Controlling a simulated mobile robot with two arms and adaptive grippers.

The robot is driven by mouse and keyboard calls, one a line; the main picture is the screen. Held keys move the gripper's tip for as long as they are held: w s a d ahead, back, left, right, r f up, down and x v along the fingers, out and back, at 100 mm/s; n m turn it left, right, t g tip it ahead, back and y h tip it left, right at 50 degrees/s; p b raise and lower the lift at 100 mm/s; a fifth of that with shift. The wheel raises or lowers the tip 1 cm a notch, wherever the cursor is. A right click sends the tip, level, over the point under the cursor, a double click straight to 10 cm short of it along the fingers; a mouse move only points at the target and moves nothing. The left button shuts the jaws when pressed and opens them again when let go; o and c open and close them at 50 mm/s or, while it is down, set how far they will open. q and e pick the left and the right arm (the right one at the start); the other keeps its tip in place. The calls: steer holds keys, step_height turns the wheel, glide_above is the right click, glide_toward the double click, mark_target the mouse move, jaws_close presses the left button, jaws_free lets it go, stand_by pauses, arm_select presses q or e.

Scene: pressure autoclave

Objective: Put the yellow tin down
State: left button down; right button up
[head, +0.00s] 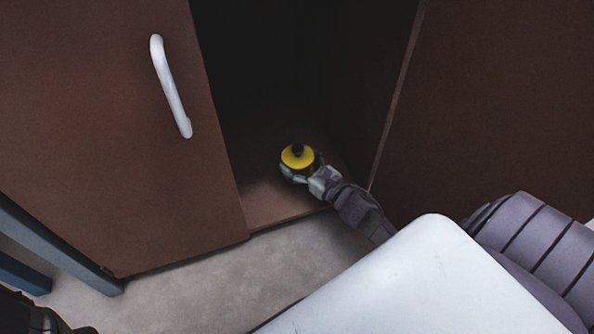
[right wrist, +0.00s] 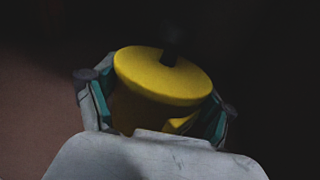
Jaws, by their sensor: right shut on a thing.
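The yellow tin (head: 296,159) is round, with a yellow lid and a dark knob on top. It is inside the open brown cabinet, over the cabinet floor (head: 272,206) near the front opening. My right gripper (head: 299,172) is shut on the tin. In the right wrist view, the tin (right wrist: 160,77) sits between the two fingers of the gripper (right wrist: 158,108), slightly tilted in the picture. I cannot tell whether the tin's base touches the cabinet floor. My left gripper is not clearly in view.
A brown cabinet door (head: 95,120) with a white handle (head: 171,87) stands on the left. A brown panel (head: 490,110) is on the right. The cabinet's back is dark and hard to see. A blue-grey frame (head: 60,250) is at lower left, above the grey floor (head: 210,285).

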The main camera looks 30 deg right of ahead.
step_height(320, 180, down, 3)
steer(key=shift+b, duration=0.95)
steer(key=shift+r, duration=0.15)
steer(key=o, duration=1.2)
steer(key=shift+f, duration=0.3)
steer(key=o, duration=0.3)
steer(key=shift+r, duration=0.1)
steer(key=shift+o, duration=0.2)
